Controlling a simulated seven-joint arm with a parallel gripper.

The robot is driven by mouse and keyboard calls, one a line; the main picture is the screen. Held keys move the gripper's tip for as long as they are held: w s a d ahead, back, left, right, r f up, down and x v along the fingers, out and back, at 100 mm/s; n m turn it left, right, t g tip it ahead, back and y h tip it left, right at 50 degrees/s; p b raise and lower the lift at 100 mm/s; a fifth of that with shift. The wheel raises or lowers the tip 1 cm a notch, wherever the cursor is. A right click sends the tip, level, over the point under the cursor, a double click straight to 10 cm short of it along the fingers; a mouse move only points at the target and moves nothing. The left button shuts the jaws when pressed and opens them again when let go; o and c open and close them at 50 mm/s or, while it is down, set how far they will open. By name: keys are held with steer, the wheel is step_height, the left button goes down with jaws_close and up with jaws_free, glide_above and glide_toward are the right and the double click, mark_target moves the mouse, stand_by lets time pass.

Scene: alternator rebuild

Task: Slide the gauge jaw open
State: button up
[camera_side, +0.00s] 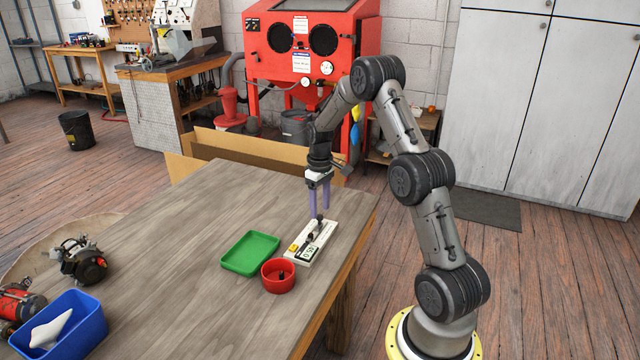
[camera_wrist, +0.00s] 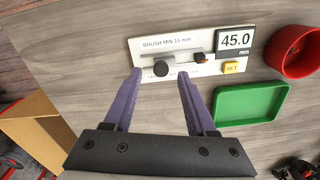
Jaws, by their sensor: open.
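The gauge (camera_side: 328,231) is a flat white plate lying on the table near its right edge. In the wrist view the gauge (camera_wrist: 185,46) carries the print "BRUSH MIN 15 mm", a display (camera_wrist: 235,40) reading 45.0 mm and a yellow SET button (camera_wrist: 232,67). In the wrist view my gripper (camera_wrist: 160,73) has one fingertip on each side of the knob; contact cannot be told.
A green tray (camera_side: 250,252) and a red cup (camera_side: 278,277) with something dark inside stand close beside the gauge. A blue bin (camera_side: 88,322) with a white piece and alternator parts (camera_side: 82,262) are at the left. The middle of the table is clear.

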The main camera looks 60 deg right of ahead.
mark_target(319, 215)
step_height(319, 215, up, 12)
steer(key=shift+r, duration=0.15)
stand_by(0.4)
